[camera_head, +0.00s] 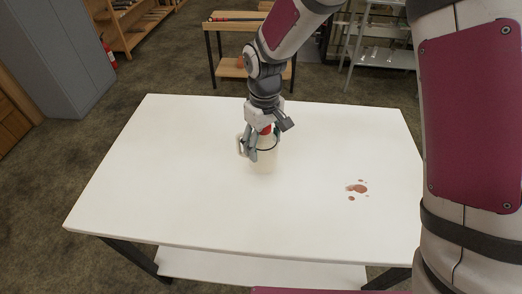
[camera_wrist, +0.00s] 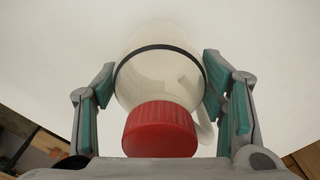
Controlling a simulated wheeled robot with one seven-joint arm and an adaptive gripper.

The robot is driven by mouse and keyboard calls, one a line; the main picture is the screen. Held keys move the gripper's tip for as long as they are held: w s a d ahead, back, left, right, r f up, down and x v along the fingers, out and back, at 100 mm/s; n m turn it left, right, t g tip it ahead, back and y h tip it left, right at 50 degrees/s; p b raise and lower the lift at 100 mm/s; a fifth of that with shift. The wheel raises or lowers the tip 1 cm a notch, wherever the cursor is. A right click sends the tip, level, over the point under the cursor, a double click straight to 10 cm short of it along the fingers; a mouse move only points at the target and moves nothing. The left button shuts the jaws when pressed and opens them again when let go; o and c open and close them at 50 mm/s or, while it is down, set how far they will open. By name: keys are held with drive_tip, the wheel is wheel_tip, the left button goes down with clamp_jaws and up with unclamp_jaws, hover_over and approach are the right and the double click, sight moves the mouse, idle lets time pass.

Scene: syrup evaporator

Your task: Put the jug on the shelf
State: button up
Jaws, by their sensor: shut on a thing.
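The jug (camera_head: 265,160) is cream-white with a red cap, a dark band and a side handle. It is upright at the middle of the white table; I cannot tell whether its base touches the top. My gripper (camera_head: 263,142) is around its upper part from above and hides much of it. In the wrist view, the jug (camera_wrist: 160,85) lies between the two teal-padded fingers of my gripper (camera_wrist: 158,68), which is shut on it. A white lower shelf (camera_head: 260,268) shows under the table's front edge. A wooden shelf (camera_head: 130,30) stands at the back left.
The white table (camera_head: 170,180) is otherwise clear except for a reddish-brown spill (camera_head: 357,188) at right. A wooden bench (camera_head: 232,25) and a metal rack (camera_head: 385,58) stand behind. A grey cabinet (camera_head: 60,55) and a fire extinguisher (camera_head: 109,55) are at left.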

drive_tip(key=shift+a+f, duration=0.2)
drive_tip(key=shift+f, duration=0.7)
drive_tip(key=shift+a+f, duration=0.2)
drive_tip(key=shift+f, duration=0.7)
drive_tip(key=shift+f, duration=0.15)
drive_tip(key=o, duration=1.1)
drive_tip(key=shift+o, duration=0.2)
wheel_tip(320, 180, up, 12)
drive_tip(key=shift+r, duration=0.2)
